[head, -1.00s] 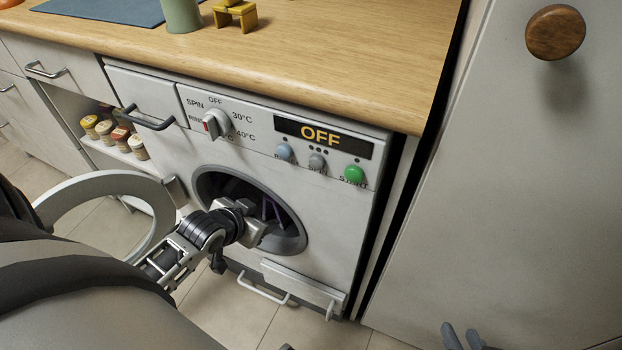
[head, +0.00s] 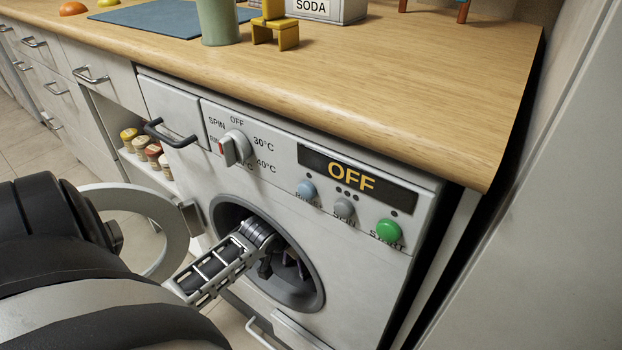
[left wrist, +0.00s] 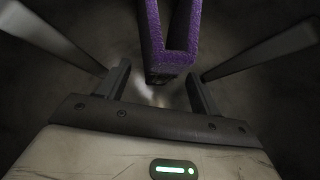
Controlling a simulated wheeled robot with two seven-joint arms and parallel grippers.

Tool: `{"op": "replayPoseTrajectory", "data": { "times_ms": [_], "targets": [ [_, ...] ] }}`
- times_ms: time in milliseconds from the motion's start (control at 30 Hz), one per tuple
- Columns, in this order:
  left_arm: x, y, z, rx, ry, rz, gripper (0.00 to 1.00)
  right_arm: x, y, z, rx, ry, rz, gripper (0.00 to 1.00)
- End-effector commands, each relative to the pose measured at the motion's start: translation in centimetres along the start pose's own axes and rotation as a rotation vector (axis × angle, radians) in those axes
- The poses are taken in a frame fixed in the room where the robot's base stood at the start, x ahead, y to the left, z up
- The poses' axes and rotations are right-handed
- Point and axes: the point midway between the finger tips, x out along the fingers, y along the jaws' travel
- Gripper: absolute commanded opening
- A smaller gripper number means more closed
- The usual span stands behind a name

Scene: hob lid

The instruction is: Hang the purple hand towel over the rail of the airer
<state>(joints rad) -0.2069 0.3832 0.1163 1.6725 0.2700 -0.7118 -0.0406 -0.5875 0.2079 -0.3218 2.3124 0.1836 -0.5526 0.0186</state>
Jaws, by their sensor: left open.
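The purple hand towel (left wrist: 152,40) shows in the left wrist view, at the top middle inside the dark drum. It looks folded, with its lower end between and just beyond my fingers. My left gripper (left wrist: 158,88) is open, with one finger on each side of the towel's line and a gap to each. In the head view my left gripper (head: 285,262) reaches through the open round door of the washing machine (head: 400,240); its fingers are mostly hidden in the drum. The towel cannot be made out in the head view. The airer and my right gripper are not in view.
The machine's ring door (head: 150,205) stands open on the left, close to my arm. The drum rim (head: 318,300) surrounds my wrist. Above is the wooden worktop (head: 400,90) with a green cup (head: 217,22), a yellow stand (head: 275,35) and a soda box (head: 325,10).

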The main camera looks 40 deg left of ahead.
Motion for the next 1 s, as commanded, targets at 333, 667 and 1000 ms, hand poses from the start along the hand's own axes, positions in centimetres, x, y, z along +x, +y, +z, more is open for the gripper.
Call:
{"op": "replayPoseTrajectory", "data": {
  "times_ms": [333, 667, 1000],
  "targets": [
    [4.4, -0.5, 0.2, -0.001, 0.0, 0.0, 0.65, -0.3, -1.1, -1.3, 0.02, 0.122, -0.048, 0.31],
    [4.4, -0.6, 0.1, 0.0, -0.001, 0.0, 0.37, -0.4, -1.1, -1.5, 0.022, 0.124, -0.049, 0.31],
    [4.4, -0.6, 0.2, 0.001, -0.002, -0.001, 0.19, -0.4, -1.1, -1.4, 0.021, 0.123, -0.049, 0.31]
  ]
}}
